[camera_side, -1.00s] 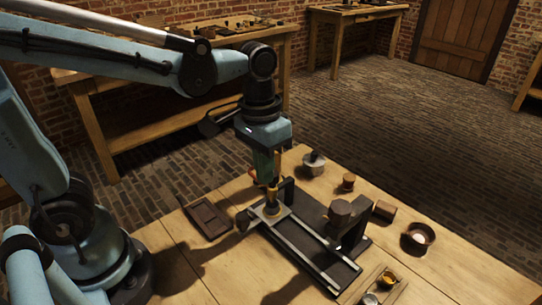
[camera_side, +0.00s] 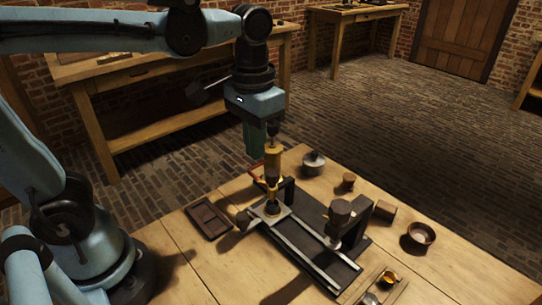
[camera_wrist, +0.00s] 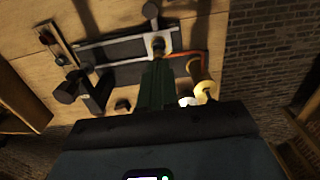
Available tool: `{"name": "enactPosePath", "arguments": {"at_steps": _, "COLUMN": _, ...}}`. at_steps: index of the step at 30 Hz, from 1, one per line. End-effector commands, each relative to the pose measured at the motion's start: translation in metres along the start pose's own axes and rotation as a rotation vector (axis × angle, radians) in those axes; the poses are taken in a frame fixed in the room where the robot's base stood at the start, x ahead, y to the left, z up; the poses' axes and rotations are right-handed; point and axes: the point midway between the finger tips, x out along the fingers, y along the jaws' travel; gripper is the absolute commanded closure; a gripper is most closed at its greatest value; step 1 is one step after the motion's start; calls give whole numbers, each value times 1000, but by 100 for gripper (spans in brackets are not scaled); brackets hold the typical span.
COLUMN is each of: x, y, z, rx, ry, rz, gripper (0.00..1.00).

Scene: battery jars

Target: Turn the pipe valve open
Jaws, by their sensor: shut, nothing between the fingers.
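The valve shows in the side view as an upright brass pipe piece (camera_side: 272,165) above a pale square plate (camera_side: 270,211). A red-orange lever (camera_side: 256,172) sticks out to the left of the brass piece. In the wrist view, the red-orange lever (camera_wrist: 184,54) runs right from near the plate (camera_wrist: 158,44) toward a brass piece (camera_wrist: 201,78). My gripper (camera_side: 255,156) is shut and empty, its green fingers pointing down above and behind the lever. The fingers also show in the wrist view (camera_wrist: 157,64). Whether they touch the valve cannot be told.
A dark bench frame with a metal rail (camera_side: 305,243) and a dark clamp-like block (camera_side: 342,215) stands beside the valve. A tray (camera_side: 208,218) lies left. A lidded pot (camera_side: 313,162), a wooden cup (camera_side: 348,181) and a bowl (camera_side: 419,236) stand around.

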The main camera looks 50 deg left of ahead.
Motion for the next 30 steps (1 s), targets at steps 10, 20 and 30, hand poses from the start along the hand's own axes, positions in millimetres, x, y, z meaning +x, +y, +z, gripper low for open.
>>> {"name": "enactPosePath", "arguments": {"at_steps": 10, "x": -5, "y": 17, "z": -6, "rx": 0, "ry": 0, "rz": 0, "gripper": 100}}
{"name": "enactPosePath", "arguments": {"at_steps": 20, "x": 32, "y": 17, "z": -6, "rx": 0, "ry": 1, "rz": 0, "gripper": 100}}
{"name": "enactPosePath", "arguments": {"at_steps": 30, "x": 59, "y": 17, "z": -6, "rx": 0, "ry": 1, "rz": 1, "gripper": 100}}
